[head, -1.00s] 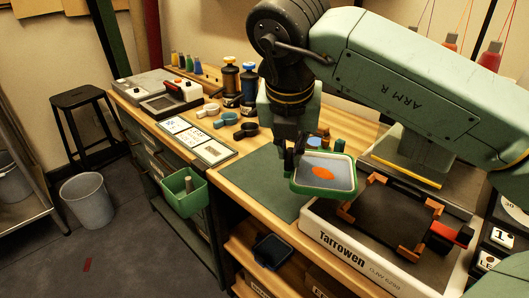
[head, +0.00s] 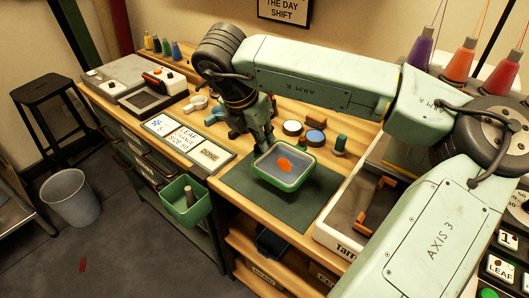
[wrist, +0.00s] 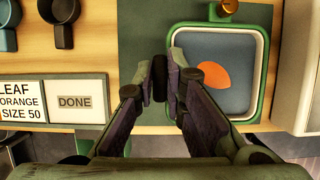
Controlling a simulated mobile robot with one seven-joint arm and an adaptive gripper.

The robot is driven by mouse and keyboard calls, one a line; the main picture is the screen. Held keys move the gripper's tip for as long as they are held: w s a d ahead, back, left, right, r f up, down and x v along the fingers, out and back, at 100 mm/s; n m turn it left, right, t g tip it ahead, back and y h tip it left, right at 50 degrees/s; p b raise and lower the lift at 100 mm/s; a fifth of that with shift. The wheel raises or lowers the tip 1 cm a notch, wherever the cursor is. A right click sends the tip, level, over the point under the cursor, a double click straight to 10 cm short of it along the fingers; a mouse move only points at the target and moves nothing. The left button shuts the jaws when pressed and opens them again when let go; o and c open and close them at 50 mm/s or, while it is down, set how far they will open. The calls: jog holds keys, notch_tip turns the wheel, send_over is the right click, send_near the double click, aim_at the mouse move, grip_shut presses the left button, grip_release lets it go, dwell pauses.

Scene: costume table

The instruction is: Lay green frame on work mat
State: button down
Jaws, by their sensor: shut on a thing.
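The green frame (head: 302,180) is a rounded square with a grey-blue cloth inside, bearing an orange patch. My gripper (head: 263,146) is shut on the frame's left rim, and its fingers (wrist: 164,78) also show at that rim in the wrist view. The green frame (wrist: 262,50) looks roughly level there. The dark green work mat (head: 238,185) lies on the wooden table, with the frame over its middle. I cannot tell whether the frame touches the mat. The mat (wrist: 138,45) also shows left of the fingers in the wrist view.
The white Tarrowen machine (head: 328,236) stands close to the mat's right. Label cards (head: 184,138), with a DONE panel (head: 208,154), lie to the left. Spools (head: 315,138) stand behind the mat. A green bin (head: 185,205) hangs at the table's front edge.

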aim_at(261, 154)
notch_tip(261, 154, down, 5)
jog(key=shift+r+p, duration=0.2)
jog(key=shift+p, duration=0.4)
jog(key=shift+f, duration=0.2)
jog(key=shift+f+b, duration=0.2)
jog(key=shift+b, duration=0.2)
jog(key=c, duration=1.7)
grip_release()
jog(key=shift+r, duration=0.1)
jog(key=shift+o, duration=0.2)
jog(key=b+v, duration=0.1)
jog(key=v, duration=1.1)
jog(key=shift+b, duration=0.3)
jog(key=shift+r, duration=0.1)
